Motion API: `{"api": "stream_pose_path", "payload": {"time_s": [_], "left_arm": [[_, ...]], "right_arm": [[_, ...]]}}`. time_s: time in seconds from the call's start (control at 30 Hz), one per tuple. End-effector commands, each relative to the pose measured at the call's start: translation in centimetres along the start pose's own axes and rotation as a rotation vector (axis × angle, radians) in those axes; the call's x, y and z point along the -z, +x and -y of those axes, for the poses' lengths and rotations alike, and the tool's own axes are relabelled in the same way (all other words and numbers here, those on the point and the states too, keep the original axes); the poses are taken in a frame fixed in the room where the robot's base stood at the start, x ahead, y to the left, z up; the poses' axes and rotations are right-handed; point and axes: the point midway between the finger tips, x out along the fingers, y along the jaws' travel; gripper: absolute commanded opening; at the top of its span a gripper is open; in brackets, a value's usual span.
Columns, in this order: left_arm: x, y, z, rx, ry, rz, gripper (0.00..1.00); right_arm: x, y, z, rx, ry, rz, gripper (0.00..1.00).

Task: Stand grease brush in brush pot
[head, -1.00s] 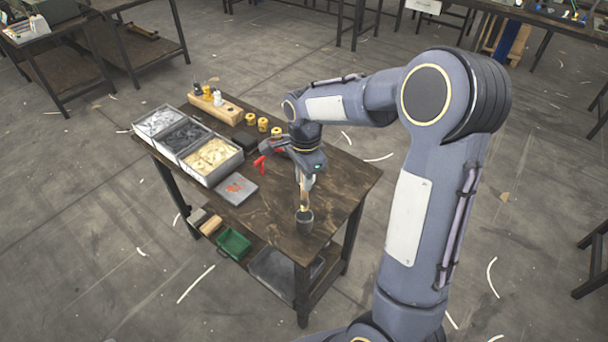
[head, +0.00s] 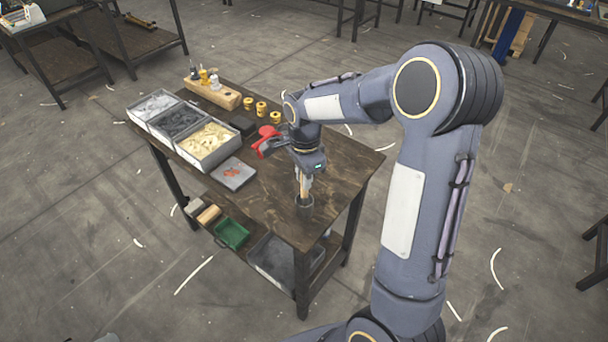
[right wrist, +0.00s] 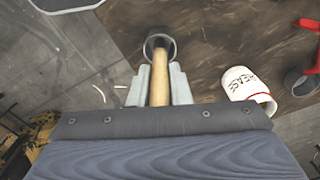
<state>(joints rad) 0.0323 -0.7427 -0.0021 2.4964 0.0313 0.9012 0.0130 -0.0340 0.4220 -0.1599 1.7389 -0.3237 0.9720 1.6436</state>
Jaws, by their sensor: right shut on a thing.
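My right gripper (head: 304,180) is shut on the wooden handle of the grease brush (head: 303,188), which it holds upright with its lower end down. The small dark grey brush pot (head: 306,203) stands near the front corner of the wooden bench. The brush's lower end is inside the pot's mouth and hidden by its wall. In the right wrist view the pale handle (right wrist: 160,80) runs between the fingers into the ring of the pot (right wrist: 147,45). I cannot tell whether the brush touches the bottom. My left gripper is not in view.
A white grease tin (right wrist: 247,88) lies beside the gripper in the right wrist view. A red-handled tool (head: 266,137), a grey plate (head: 233,174), three open bins (head: 207,147), yellow-topped pieces (head: 261,108) and a wooden block (head: 216,95) occupy the bench. A green tray (head: 232,234) sits below.

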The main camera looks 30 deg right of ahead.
Motion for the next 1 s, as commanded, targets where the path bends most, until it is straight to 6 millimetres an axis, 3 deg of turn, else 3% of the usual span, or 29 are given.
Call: {"api": "stream_pose_path", "payload": {"time_s": [0.17,0.2,0.4,0.73,1.0], "left_arm": [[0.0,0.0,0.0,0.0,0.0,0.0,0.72],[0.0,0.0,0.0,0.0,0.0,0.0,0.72],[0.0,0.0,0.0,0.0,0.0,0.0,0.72],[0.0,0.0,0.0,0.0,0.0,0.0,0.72],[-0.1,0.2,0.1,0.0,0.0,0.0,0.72]], "right_arm": [[0.0,0.0,0.0,0.0,0.0,0.0,0.0],[0.0,0.0,0.0,0.0,0.0,0.0,0.2],[0.0,0.0,0.0,0.0,0.0,0.0,0.43],[0.0,-0.6,0.1,0.001,0.0,0.0,0.43],[0.0,-5.0,0.1,0.004,0.0,0.0,0.43]]}}
